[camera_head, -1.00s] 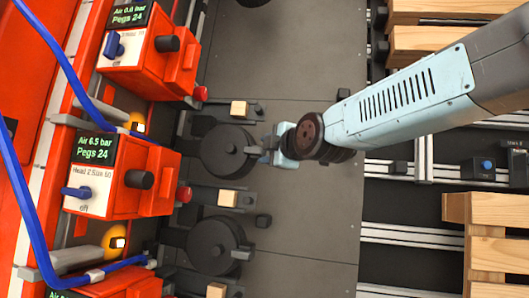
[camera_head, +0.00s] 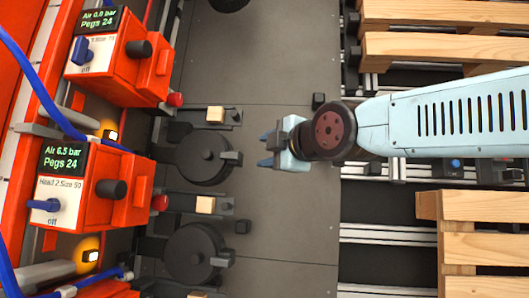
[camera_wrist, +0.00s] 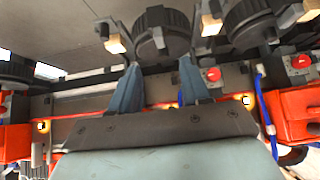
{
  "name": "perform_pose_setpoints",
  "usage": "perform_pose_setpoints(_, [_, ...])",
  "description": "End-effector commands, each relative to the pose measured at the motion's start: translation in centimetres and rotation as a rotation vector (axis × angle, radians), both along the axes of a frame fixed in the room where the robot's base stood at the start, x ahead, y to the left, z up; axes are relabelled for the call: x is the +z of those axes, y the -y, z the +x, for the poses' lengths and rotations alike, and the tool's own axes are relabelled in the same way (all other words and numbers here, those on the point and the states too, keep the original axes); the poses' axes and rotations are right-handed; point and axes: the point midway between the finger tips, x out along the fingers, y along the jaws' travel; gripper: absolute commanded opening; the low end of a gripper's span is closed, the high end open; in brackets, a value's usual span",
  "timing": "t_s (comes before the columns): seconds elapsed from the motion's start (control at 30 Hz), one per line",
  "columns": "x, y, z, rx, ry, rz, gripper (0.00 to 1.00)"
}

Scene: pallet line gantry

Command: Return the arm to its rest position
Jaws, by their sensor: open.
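My arm comes in from the right in the head view, light blue with a dark round joint near its end. My gripper (camera_head: 266,150) is open and empty above the grey plate floor (camera_head: 270,60), to the right of a black round disc unit (camera_head: 207,155). It does not touch that unit. In the wrist view, my gripper (camera_wrist: 157,78) shows two separated blue-grey fingers with nothing between them. Beyond the fingertips is a black round unit (camera_wrist: 163,40).
Red machine heads (camera_head: 120,60) with small displays and blue hoses line the left. A second disc unit (camera_head: 196,255) sits below the first. Small wooden blocks (camera_head: 205,204) stand beside the discs. Wooden pallets (camera_head: 485,240) and metal rails (camera_head: 390,233) lie at right. The grey plates are mostly clear.

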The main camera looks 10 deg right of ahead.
Motion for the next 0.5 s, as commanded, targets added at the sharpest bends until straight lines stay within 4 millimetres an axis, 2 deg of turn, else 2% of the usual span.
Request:
perform_pose_setpoints(0.37, [-0.05,0.11,-0.11,-0.004,-0.006,0.004,0.47])
perform_pose_setpoints(0.5, [-0.85,1.02,-0.52,-0.059,-0.081,0.061,0.47])
